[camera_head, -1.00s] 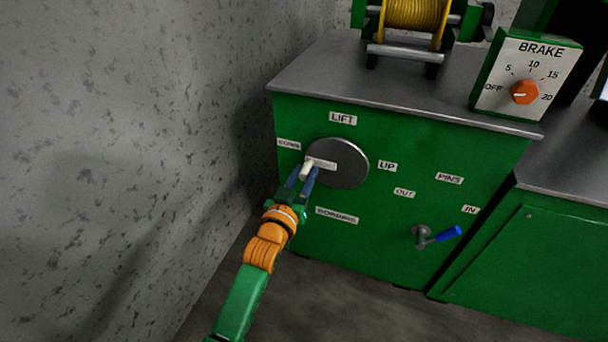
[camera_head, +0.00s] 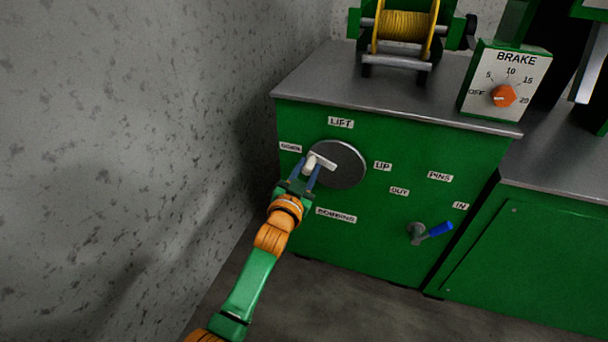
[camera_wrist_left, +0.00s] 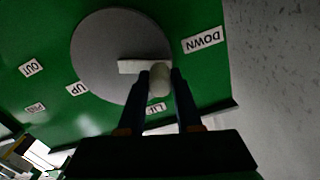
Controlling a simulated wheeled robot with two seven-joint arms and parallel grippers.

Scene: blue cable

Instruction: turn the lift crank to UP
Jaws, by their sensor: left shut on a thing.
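The lift crank is a grey round disc (camera_head: 345,172) on the green cabinet front, with a pale bar (camera_head: 324,161) and a whitish knob (camera_head: 311,164) at the bar's left end. The knob is on the side of the DOWN label (camera_head: 290,147); the UP label (camera_head: 383,166) is right of the disc. My left gripper (camera_head: 309,168) is shut on the knob. In the left wrist view the knob (camera_wrist_left: 159,80) sits between the two blue fingers, and the disc (camera_wrist_left: 95,60) is behind. My right gripper is not in view.
A blue-handled pins crank (camera_head: 433,231) sticks out at the lower right of the cabinet. A brake box with an orange dial (camera_head: 503,96) and a yellow cable drum (camera_head: 404,26) stand on top. A concrete wall (camera_head: 130,130) is close on the left.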

